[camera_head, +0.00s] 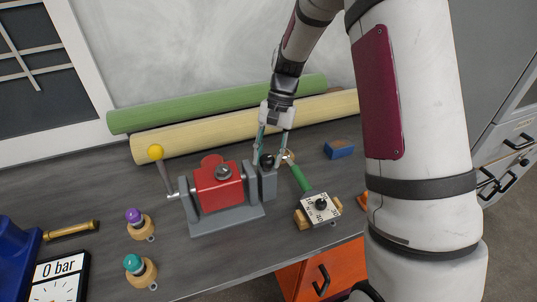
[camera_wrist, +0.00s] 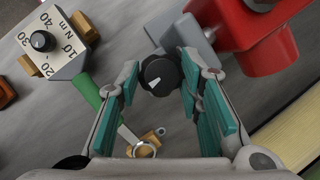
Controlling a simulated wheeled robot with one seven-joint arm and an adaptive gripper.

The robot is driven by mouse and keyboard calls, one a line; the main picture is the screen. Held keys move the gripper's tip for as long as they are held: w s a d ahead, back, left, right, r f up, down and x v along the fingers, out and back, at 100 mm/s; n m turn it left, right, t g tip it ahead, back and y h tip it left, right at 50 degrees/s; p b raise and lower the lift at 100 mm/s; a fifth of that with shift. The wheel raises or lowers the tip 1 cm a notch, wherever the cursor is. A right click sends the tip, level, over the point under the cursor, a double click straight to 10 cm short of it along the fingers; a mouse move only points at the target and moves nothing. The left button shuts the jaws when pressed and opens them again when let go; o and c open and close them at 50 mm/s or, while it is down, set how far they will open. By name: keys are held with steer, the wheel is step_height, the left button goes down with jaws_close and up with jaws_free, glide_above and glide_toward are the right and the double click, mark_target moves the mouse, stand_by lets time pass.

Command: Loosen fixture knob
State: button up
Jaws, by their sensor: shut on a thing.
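The fixture is a grey clamp (camera_head: 225,222) on the dark table, with a red block (camera_head: 222,190) held in it. A black round knob (camera_head: 267,161) with a white pointer line sits on the grey upright at the fixture's right end. My gripper (camera_head: 269,156) comes down from above with its teal-padded fingers on either side of the knob. In the wrist view the knob (camera_wrist: 160,75) lies between the fingertips, and my gripper is shut on it. The fingers hide part of the knob's sides in the head view.
A lever with a yellow ball (camera_head: 155,152) stands left of the block. A green-handled torque tool (camera_head: 320,208) with a white dial lies close right. A blue block (camera_head: 339,149) is behind it. Green (camera_head: 215,104) and cream rolls lie along the wall.

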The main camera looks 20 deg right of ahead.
steer(key=shift+f, duration=0.1)
steer(key=o, duration=0.9)
steer(key=shift+v, duration=6.05)
